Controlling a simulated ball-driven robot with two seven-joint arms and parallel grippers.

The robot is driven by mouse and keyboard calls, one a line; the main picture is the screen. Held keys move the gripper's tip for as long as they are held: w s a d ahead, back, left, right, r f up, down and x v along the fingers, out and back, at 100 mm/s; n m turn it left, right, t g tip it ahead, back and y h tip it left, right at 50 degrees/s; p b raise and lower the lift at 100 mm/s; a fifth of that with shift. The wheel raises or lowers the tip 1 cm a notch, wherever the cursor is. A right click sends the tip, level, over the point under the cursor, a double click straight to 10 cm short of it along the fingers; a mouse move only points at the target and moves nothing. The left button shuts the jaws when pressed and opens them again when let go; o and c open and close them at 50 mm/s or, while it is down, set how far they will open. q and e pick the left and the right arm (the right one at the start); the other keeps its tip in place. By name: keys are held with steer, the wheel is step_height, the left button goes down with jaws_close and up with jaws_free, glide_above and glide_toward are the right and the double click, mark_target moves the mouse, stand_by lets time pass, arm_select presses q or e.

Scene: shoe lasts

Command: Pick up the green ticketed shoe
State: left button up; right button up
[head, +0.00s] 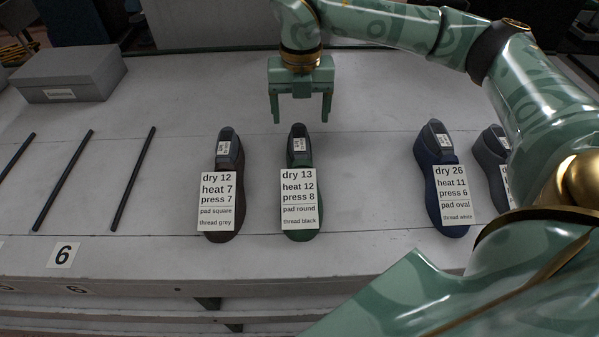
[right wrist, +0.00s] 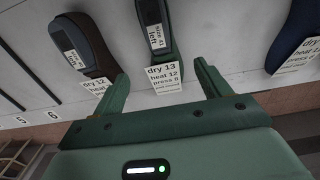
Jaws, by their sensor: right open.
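The green shoe (head: 304,223) stands on the grey bench in the middle of the head view, its heel end away from me. Its ticket (head: 299,198) reads dry 13, heat 12, press 8, pad round, thread black. My right gripper (head: 301,119) is open and empty, just beyond and above the shoe's heel end. In the right wrist view the green shoe (right wrist: 170,43) lies beyond and between the open fingers (right wrist: 162,82), apart from them. My left gripper is not in view.
A dark brown shoe (head: 222,232) with a ticket stands close to the left. A blue shoe (head: 452,230) and another dark shoe (head: 489,159) are at the right. Thin black rods (head: 134,178) lie at left, and a grey box (head: 72,73) stands behind them.

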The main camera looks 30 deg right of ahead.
mark_target(301, 151)
step_height(301, 151, down, 9)
steer(key=shift+s+a+f+b, duration=0.1)
steer(key=shift+s+f+b, duration=0.05)
steer(key=shift+b, duration=0.6)
step_height(301, 151, down, 4)
steer(key=shift+f+b, duration=0.25)
steer(key=shift+b, duration=0.3)
steer(key=shift+r, duration=0.1)
steer(key=c, duration=1.7)
